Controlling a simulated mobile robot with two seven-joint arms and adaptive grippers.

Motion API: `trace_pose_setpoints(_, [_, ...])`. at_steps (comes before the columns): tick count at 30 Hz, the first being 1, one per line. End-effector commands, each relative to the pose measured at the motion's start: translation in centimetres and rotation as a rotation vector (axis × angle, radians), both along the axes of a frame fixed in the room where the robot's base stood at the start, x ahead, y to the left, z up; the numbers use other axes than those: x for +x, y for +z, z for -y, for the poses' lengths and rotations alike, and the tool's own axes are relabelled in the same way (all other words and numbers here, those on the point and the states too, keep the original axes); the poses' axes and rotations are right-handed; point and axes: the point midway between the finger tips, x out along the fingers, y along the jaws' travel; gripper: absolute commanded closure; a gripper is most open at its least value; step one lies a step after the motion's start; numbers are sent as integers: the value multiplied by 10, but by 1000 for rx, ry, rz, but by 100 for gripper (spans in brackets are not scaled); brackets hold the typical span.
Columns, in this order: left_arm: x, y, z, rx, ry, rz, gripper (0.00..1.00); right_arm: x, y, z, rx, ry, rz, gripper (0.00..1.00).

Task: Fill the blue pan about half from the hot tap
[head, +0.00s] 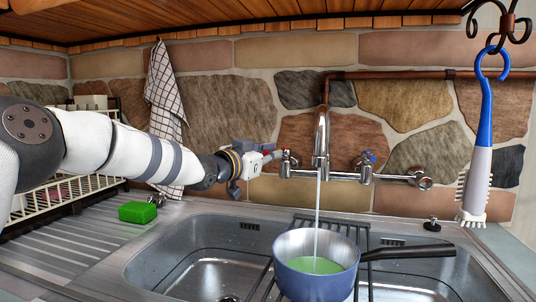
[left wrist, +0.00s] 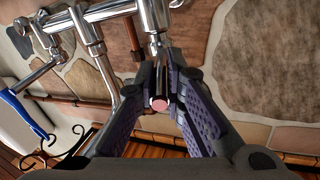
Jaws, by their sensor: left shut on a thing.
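The blue pan (head: 333,286) stands upright on a wire rack over the sink, its dark handle (head: 410,252) pointing right. Greenish liquid (head: 308,266) lies in it, below the rim. A thin stream of water (head: 317,215) falls from the chrome spout (head: 321,135) into the pan. My left gripper (head: 277,155) is at the red-marked hot tap (head: 286,158), left of the spout. In the left wrist view, my left gripper's fingers (left wrist: 160,95) are shut on the hot tap's handle, with its pinkish-red end (left wrist: 159,104) between them. The blue-marked cold tap (head: 367,160) is right of the spout.
A green sponge (head: 138,212) lies on the ribbed drainboard at left, near a dish rack (head: 65,195). A checked towel (head: 167,110) hangs on the stone wall. A blue-and-white brush (head: 480,150) hangs at right. The left sink basin (head: 195,255) is empty.

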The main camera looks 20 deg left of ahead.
Motion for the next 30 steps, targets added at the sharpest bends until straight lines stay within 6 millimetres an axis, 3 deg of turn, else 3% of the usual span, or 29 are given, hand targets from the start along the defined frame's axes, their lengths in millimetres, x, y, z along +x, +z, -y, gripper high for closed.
trace_pose_setpoints(11, [0,8,-3,-6,3,15,100,1,1,0,0,-1,2,63])
trace_pose_setpoints(12, [0,8,-3,-7,3,16,88,1,1,0,0,-1,2,63])
trace_pose_setpoints(15, [0,8,-3,-5,2,15,69,1,1,0,0,-1,2,63])
trace_pose_setpoints(25, [-3,4,-3,-3,0,8,69,0,1,0,0,-1,1,63])
trace_pose_setpoints(30, [-33,5,-14,-6,1,7,69,0,1,0,0,-1,1,63])
